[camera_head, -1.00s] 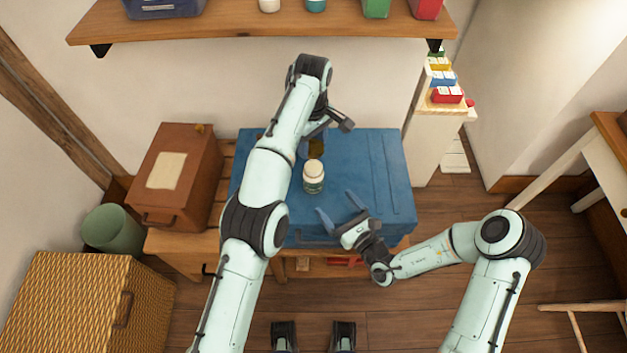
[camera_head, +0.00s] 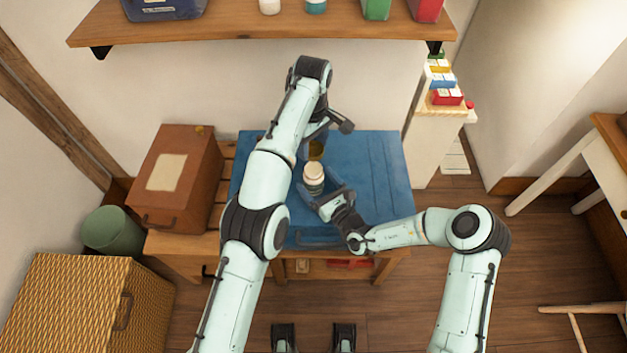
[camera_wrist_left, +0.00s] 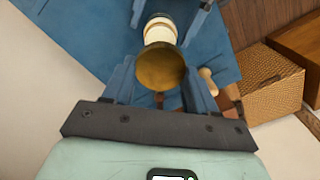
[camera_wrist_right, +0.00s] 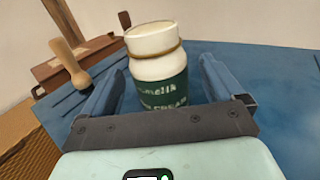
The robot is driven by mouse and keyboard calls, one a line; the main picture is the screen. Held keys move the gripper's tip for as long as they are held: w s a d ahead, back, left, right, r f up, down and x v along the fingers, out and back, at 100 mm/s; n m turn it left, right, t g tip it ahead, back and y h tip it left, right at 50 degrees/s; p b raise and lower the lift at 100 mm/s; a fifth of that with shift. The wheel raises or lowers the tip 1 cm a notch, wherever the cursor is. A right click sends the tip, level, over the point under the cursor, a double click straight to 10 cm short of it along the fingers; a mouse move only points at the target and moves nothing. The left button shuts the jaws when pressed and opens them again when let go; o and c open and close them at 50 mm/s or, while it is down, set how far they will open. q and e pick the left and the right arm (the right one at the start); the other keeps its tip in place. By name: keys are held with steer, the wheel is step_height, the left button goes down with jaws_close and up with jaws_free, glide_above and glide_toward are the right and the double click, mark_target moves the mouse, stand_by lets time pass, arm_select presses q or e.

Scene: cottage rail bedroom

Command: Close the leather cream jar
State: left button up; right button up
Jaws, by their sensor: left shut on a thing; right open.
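The leather cream jar (camera_head: 314,180) stands upright on the blue chest (camera_head: 375,165). The right wrist view shows its green label (camera_wrist_right: 165,92) and pale top with a brass-coloured rim. My left gripper (camera_head: 316,148) is shut on a round brass-coloured lid (camera_wrist_left: 160,67), just behind the jar in the head view; the lid (camera_head: 316,151) is partly hidden by the arm. My right gripper (camera_head: 328,196) is open, its fingers on either side of the jar (camera_wrist_right: 158,75). I cannot tell whether they touch it.
A wooden-handled tool (camera_wrist_right: 68,60) is near the jar, hidden by my left arm in the head view. A brown box (camera_head: 180,175) is left of the chest. A shelf (camera_head: 250,25) hangs above. The chest's right side is clear.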

steer(key=shift+x, duration=1.1)
steer(key=c, duration=1.5)
arm_select(q)
glide_above(313, 168)
steer(key=shift+w+f, duration=0.1)
steer(key=shift+f, duration=2.4)
steer(key=shift+f, duration=0.9)
steer(key=shift+f, duration=0.55)
